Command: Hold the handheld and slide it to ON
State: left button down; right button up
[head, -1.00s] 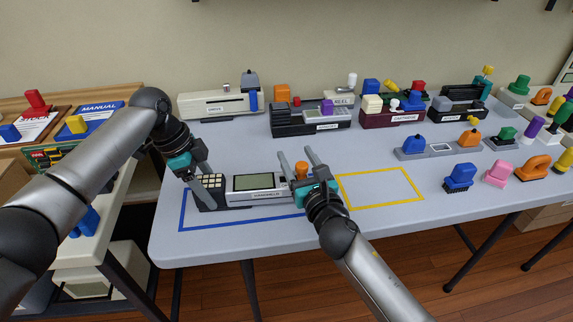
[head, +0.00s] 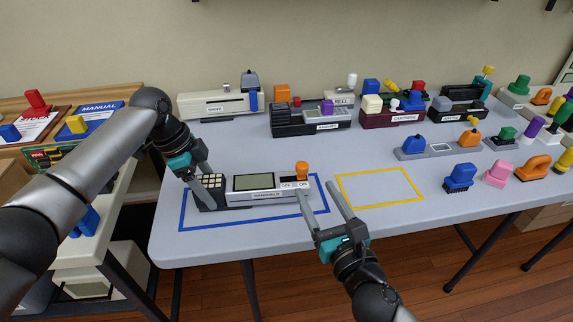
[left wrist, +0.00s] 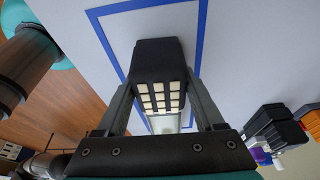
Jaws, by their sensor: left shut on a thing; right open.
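The handheld (head: 252,196) is a long grey and black device lying inside the blue outline on the table. It has a screen, a keypad at its left end and an orange slider knob (head: 301,170) near its right end, by the OFF and ON labels (head: 296,185). The knob stands at the ON side. My left gripper (head: 205,192) is shut on the handheld's keypad end; the left wrist view shows a finger on each side of the keypad block (left wrist: 160,82). My right gripper (head: 316,192) is open and empty, just to the right and front of the handheld's right end.
A yellow outline (head: 381,187) on the table to the right is empty. Several other devices, such as the white one labelled DRIVE (head: 213,104), stand along the back. Loose blue (head: 459,177), pink and orange pieces lie at the right. The table's front edge is close to my right arm.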

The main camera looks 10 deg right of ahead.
pick_arm(q)
jog(key=shift+s+a+f, duration=0.1)
jog(key=shift+s+f, duration=0.05)
jog(key=shift+f, duration=0.2)
jog(key=shift+c, duration=2.2)
grip_release()
jog(key=o, duration=0.4)
jog(key=shift+r, duration=0.15)
jog(key=shift+o, duration=0.2)
jog(key=shift+r, duration=0.1)
jog(key=shift+w+r, duration=0.2)
jog(key=shift+r, duration=0.35)
jog(key=shift+v, duration=3.2)
